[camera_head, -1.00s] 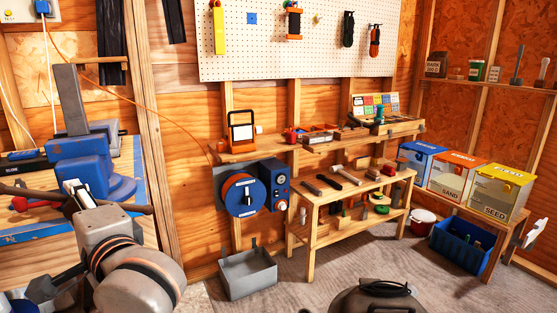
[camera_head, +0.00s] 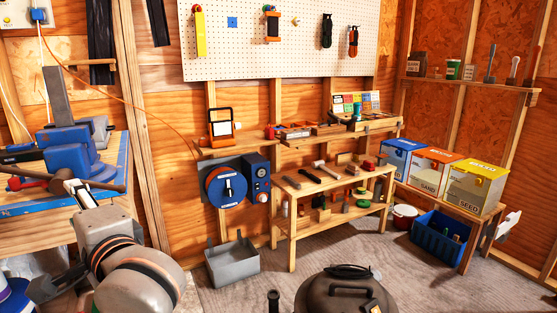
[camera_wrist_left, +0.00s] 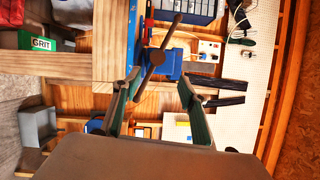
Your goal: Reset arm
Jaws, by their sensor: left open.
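My left arm comes in at the lower left of the head view. Its gripper (camera_head: 74,190) points away from me, in front of the blue vise (camera_head: 85,158) on the bench. In the left wrist view the two green-lined fingers of my left gripper (camera_wrist_left: 158,90) stand apart with nothing between them. The vise's blue body and its dark bar (camera_wrist_left: 153,58) show beyond the fingertips. From the head view I cannot tell how close the fingers are to the vise. My right gripper is not in either view.
A workbench (camera_head: 112,190) stands close behind my left gripper. A dark round-lidded thing (camera_head: 330,292) is at the bottom centre. A grey bin (camera_head: 232,265) and a blue crate (camera_head: 438,240) sit on the floor. A low tool table (camera_head: 290,228) stands mid-room, with open floor in front.

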